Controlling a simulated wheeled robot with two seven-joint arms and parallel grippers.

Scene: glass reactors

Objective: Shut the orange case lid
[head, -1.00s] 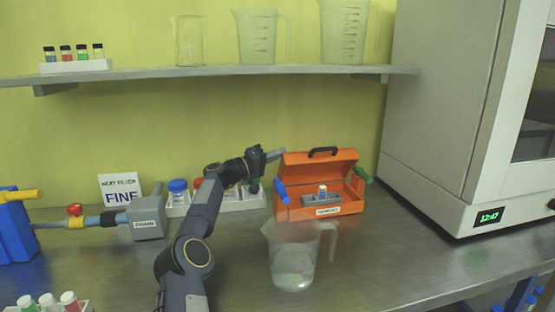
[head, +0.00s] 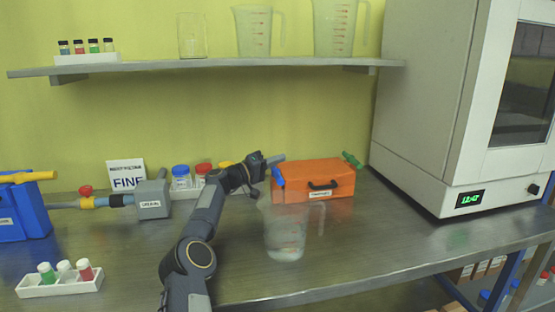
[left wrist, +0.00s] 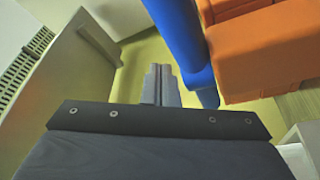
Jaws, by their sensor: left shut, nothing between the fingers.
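The orange case (head: 335,183) stands on the bench near the wall, and its lid is down, with the dark handle (head: 323,185) at the front. A blue latch or handle (head: 278,177) sits at its left end and a green one (head: 351,159) at its right end. My left gripper (head: 276,159) is shut and empty, beside the upper left corner of the case. In the left wrist view my gripper's fingers (left wrist: 161,84) are together, with the blue part (left wrist: 186,45) and the orange case (left wrist: 262,50) to their right. My right gripper is not in view.
A clear beaker (head: 285,232) stands in front of the case. A rack with a blue-capped bottle (head: 181,177) is behind my left arm. A white cabinet (head: 425,110) stands at the right. The bench front right of the beaker is clear.

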